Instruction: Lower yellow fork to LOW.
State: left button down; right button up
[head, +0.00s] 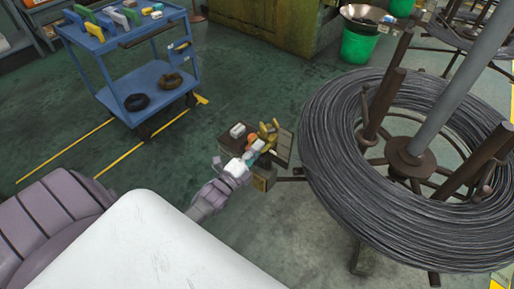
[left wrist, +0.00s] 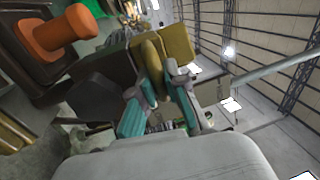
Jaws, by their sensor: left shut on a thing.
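The yellow fork (head: 268,130) stands on a small dark control box (head: 232,143) beside the wire coil in the head view. In the left wrist view the yellow fork (left wrist: 176,42) is at the top middle, with its lower part between my fingers. My left gripper (head: 254,156) reaches it from the front. Its teal-padded fingers (left wrist: 160,100) are shut on the fork in the left wrist view. The fork's exact setting cannot be read. My right gripper is not in view.
An orange knob (left wrist: 62,34) sits close to the fork. A large wire coil (head: 345,190) on a spool stands just to the right. A blue cart (head: 119,79) stands back left, a green bucket (head: 358,46) behind. Green floor between them is clear.

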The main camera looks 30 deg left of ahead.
pick_arm(q)
jog(key=shift+s+f, duration=0.1)
jog(key=shift+f, duration=0.3)
jog(key=c, duration=1.2)
grip_release()
jog(key=shift+r, duration=0.15)
jog(key=v, duration=1.2)
jog(key=shift+d+r, duration=0.1)
